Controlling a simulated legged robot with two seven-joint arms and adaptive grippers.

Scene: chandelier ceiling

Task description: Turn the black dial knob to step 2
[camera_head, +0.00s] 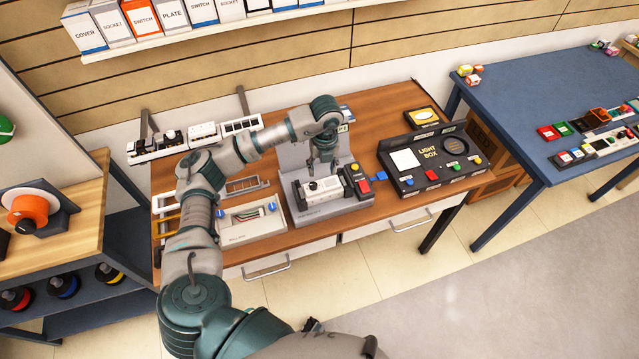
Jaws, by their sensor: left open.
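A grey fixture (350,211) stands on the wooden table in the middle of the view. It holds a light module (330,187) with a small black knob (313,186) on its top left. The knob is too small for me to read its step. My left arm reaches in from the left, and my left gripper (324,166) points down just above the module, near the knob. It is open, with nothing seen between its fingers. I cannot tell whether it touches the knob. My right gripper is not in view.
A red button (364,186) sits at the fixture's right end. A black light box panel (429,160) lies to the right. A grey tray (251,219) is on the left, close to my arm. A rail of modules (205,136) runs along the back. A blue table (545,95) stands farther right.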

